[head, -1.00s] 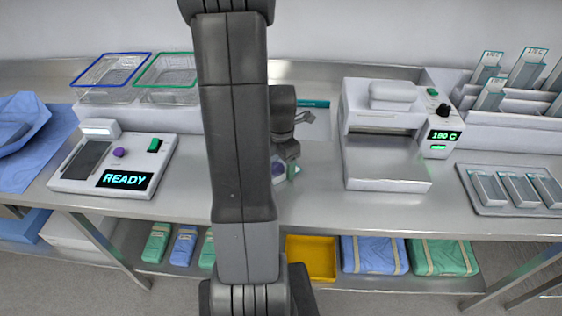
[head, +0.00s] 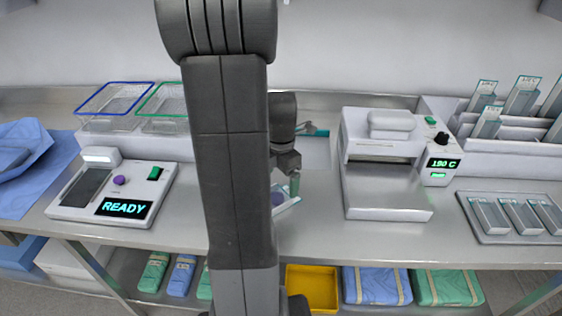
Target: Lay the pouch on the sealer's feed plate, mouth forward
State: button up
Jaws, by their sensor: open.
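The sealer (head: 375,150) stands right of centre on the steel bench, with a lit temperature display. Its feed plate (head: 388,192) faces forward and is bare. Several clear pouches with teal-printed tops stand in a rack; one pouch (head: 486,122) is at its front left. More pouches (head: 517,214) lie on a tray at the right. My gripper (head: 287,162) is open, left of the sealer over the bench. My arm partly hides it, and its fingers are small. A pale flat sheet with a teal strip (head: 315,133) lies behind it; I cannot tell whether it is a pouch.
A small tray with a purple and a green item (head: 286,204) sits below my gripper, partly hidden. A device reading READY (head: 114,194) and two wire baskets (head: 112,104) are at the left. Bench space is clear before the sealer. A yellow bin (head: 311,288) is on the shelf below.

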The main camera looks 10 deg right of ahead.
aim_at(281, 193)
notch_tip(281, 193, up, 6)
jog(key=shift+o, duration=0.5)
